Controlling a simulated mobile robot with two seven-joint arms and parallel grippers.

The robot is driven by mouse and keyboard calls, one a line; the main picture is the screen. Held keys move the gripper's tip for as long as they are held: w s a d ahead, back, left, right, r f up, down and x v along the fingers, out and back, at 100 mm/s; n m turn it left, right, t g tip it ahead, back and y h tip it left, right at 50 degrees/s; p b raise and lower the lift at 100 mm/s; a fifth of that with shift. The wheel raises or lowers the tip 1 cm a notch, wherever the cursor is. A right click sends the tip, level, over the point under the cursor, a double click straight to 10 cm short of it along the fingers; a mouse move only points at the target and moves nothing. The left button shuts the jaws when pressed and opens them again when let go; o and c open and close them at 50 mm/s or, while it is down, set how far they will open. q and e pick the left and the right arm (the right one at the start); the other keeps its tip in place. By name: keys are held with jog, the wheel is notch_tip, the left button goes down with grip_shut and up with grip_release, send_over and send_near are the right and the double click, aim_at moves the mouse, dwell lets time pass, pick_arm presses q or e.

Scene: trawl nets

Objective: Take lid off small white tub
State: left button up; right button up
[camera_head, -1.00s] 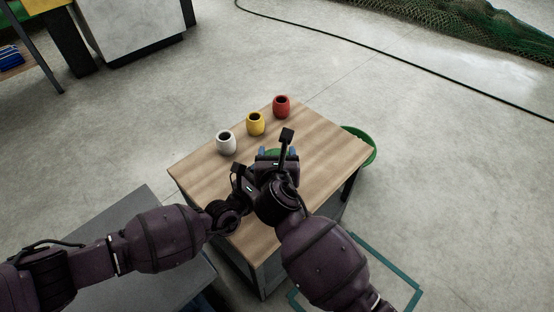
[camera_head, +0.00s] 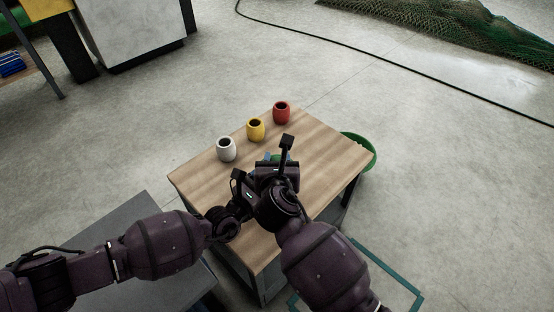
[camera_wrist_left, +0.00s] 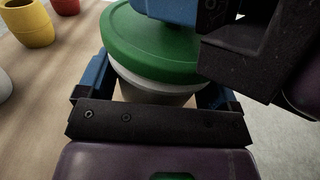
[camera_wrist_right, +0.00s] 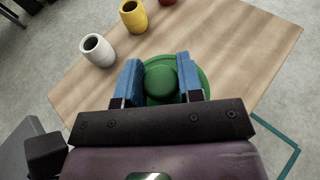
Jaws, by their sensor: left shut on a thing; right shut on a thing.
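The small white tub (camera_wrist_left: 155,97) shows in the left wrist view, with a pale rim under its round green lid (camera_wrist_left: 135,40). My left gripper (camera_wrist_left: 152,88) has its blue fingers on either side of the tub's body and is shut on it. My right gripper (camera_wrist_right: 160,75) is shut on the green knob (camera_wrist_right: 161,84) in the middle of the lid, seen in the right wrist view. The lid sits over the tub's rim; I cannot tell whether it is lifted. In the head view my arms hide most of the tub.
A white cup (camera_head: 226,150), a yellow cup (camera_head: 255,130) and a red cup (camera_head: 281,113) stand in a row along the far left edge of the wooden table (camera_head: 325,150). A green round container (camera_head: 369,152) is beyond the table's right edge. The table's right part is clear.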

jog(key=shift+r, duration=0.35)
dwell(0.3)
jog(key=shift+r, duration=0.35)
jog(key=shift+r, duration=0.45)
jog(key=shift+r, duration=1.95)
pick_arm(q)
jog(key=o, duration=1.1)
